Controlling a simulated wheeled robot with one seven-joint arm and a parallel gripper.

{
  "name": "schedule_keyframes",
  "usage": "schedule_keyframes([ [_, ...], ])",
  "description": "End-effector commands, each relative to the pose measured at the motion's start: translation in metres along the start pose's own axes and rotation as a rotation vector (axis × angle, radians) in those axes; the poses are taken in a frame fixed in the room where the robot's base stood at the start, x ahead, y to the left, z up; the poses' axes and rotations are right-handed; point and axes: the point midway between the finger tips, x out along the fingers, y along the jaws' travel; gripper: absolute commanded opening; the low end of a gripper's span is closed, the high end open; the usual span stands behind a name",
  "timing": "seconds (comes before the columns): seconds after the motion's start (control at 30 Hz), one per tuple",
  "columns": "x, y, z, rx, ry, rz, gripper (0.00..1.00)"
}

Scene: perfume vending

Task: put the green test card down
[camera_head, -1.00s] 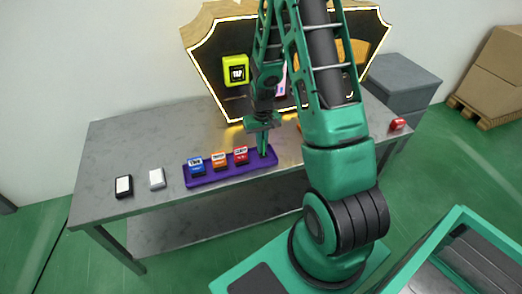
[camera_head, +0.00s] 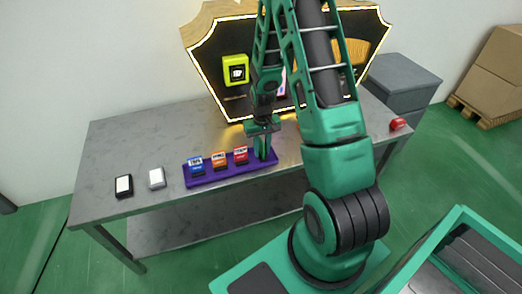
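My gripper (camera_head: 262,151) points down at the right end of a purple tray (camera_head: 231,177) on the metal table. Its green fingers are at or just above the tray there. They are small and close together, so I cannot tell whether they are open or shut. I cannot make out a green test card apart from the green fingers. Blue (camera_head: 196,166), orange (camera_head: 219,161) and red (camera_head: 240,155) blocks with white labels stand in a row in the tray, left of my gripper.
A black item (camera_head: 124,186) and a white item (camera_head: 157,178) lie on the table (camera_head: 150,135) left of the tray. A yellow-green panel (camera_head: 235,70) is on the lit backboard. A red object (camera_head: 398,123) sits at the right end. My arm hides part of the table's right side.

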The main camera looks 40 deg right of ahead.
Motion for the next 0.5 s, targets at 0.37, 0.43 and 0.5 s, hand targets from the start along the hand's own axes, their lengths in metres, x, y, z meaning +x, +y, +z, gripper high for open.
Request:
schedule_keyframes([
  [0.37,-0.063,0.0,-0.001,0.0,0.006,0.0,0.24],
  [0.43,-0.076,0.0,-0.002,0.0,0.006,0.0,0.24],
  [0.5,-0.088,0.0,-0.001,0.0,0.005,0.0,0.24],
])
